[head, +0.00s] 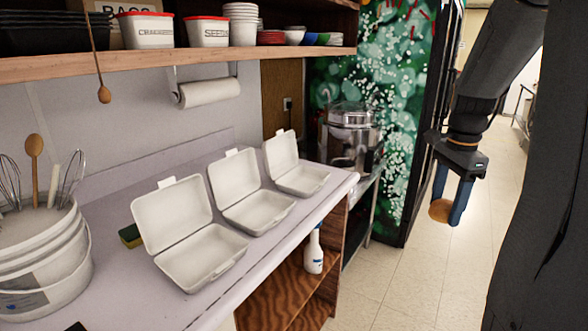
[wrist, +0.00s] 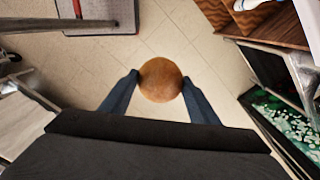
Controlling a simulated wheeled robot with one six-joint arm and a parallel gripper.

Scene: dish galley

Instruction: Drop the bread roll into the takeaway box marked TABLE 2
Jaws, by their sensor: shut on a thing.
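My gripper (head: 452,205) is shut on the bread roll (head: 440,211), a round brown roll held between two blue fingers. It hangs over the tiled floor, to the right of the counter. In the wrist view the roll (wrist: 160,80) sits between the fingertips. Three open, empty-looking white takeaway boxes stand in a row on the counter: a near one (head: 200,257), a middle one (head: 260,212) and a far one (head: 302,179). Each has a small white tag on top of its lid. No writing on the tags is readable from here, so I cannot tell which is TABLE 2.
A sponge (head: 131,236) lies behind the near box. A shelf (head: 180,62) with tubs and bowls hangs above. A spray bottle (head: 314,252) stands below the counter.

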